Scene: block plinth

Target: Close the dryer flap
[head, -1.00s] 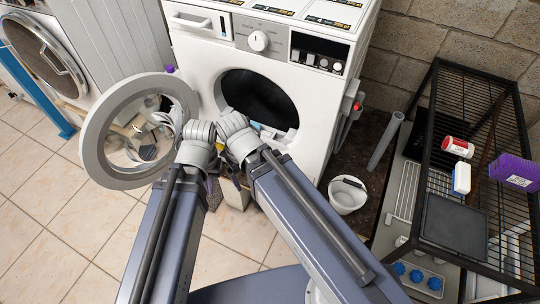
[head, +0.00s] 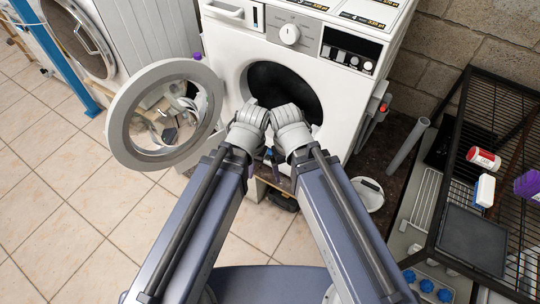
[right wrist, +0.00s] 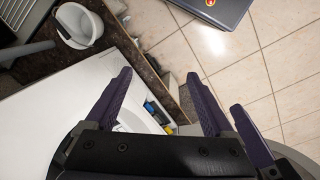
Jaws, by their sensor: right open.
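The white dryer (head: 235,50) stands ahead with a dark round opening. Its round flap (head: 117,126), a grey ring with clear glass, stands wide open to the left of the opening. My left gripper (head: 258,158) is in front of the opening, right of the flap and apart from it; its fingers are mostly hidden behind its wrist. My right gripper (head: 278,160) is close beside it, in front of the opening, its fingers also largely hidden. In the right wrist view the right gripper (right wrist: 160,74) has its dark purple fingers spread with nothing between them.
A black wire rack (head: 462,150) with a red-and-white can (head: 484,158) stands at the right. A blue post (head: 55,55) stands at the left. Tiled floor (head: 60,215) below the flap is clear.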

